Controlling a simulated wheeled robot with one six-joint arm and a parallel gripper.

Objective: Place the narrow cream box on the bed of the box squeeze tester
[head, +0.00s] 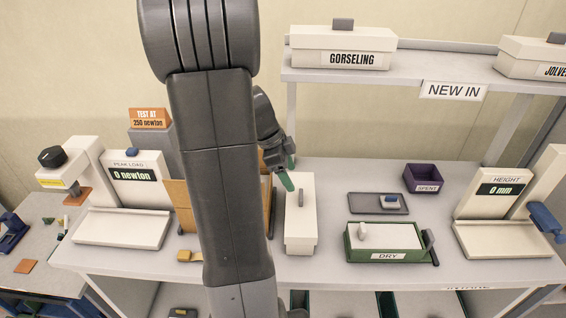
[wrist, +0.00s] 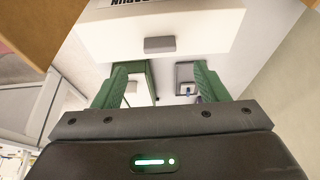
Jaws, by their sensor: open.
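The narrow cream box (head: 300,235) stands on the table just right of my arm, with a grey handle along its lid. The likely tester is the cream machine (head: 135,178) at the left, reading peak load 0 newton. Its flat bed (head: 122,230) is empty. My gripper (head: 288,172) is at the box's far left end in the head view, apparently above the table; contact cannot be told. In the wrist view, its green fingers (wrist: 160,90) are spread with nothing between them. A cream box with a grey handle (wrist: 160,28), seemingly the narrow one, lies beyond them.
A green DRY tray (head: 390,245), a grey tray (head: 377,204) and a purple SPENT bin (head: 422,178) stand right of the box. A height gauge (head: 495,205) is at the far right. The NEW IN shelf (head: 400,62) overhangs the back. Brown panels (head: 180,205) stand behind my arm.

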